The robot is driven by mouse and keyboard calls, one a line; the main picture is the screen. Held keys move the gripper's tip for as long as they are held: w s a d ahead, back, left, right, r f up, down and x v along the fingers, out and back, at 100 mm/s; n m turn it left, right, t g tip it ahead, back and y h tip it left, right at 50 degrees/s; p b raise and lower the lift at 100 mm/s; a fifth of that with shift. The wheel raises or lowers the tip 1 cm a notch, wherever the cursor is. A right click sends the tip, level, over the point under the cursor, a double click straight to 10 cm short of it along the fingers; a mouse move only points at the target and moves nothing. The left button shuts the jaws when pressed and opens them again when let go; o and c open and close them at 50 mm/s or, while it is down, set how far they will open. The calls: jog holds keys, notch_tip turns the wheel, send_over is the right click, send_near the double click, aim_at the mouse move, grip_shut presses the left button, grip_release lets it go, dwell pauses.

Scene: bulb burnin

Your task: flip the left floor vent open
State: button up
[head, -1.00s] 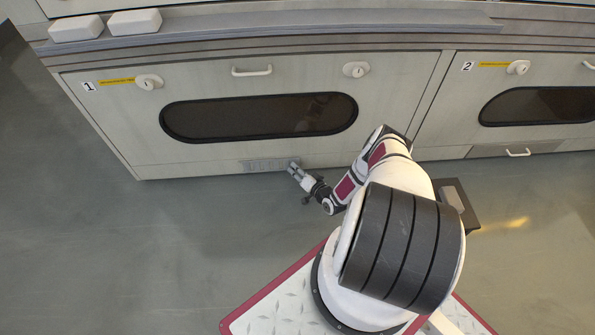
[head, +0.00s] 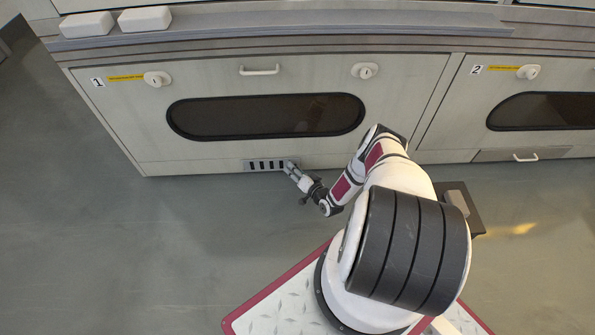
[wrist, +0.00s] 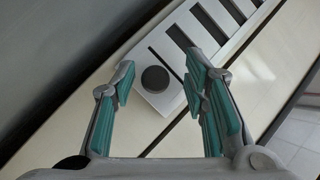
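The left floor vent (head: 248,167) is a light grey plate with a row of dark slots, low on the front of cabinet 1. The wrist view shows the vent (wrist: 178,101) close up, with several dark, open-looking slots and a dark round knob (wrist: 155,78) at its near end. My gripper (head: 291,165) is at the right end of the vent in the head view. In the wrist view my gripper (wrist: 163,78) has its teal-padded fingers apart, with the knob appearing between the tips and clear space on both sides. I cannot tell the depth between tips and knob.
Cabinet 1 (head: 210,82) has a dark window, a handle and two locks above the vent. Cabinet 2 (head: 468,138) stands to the right with a lower grey panel (head: 500,155). Open floor (head: 120,240) lies left of my base.

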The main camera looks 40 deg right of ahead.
jog(key=shift+s+d, duration=0.1)
jog(key=v, duration=1.2)
dwell(0.4)
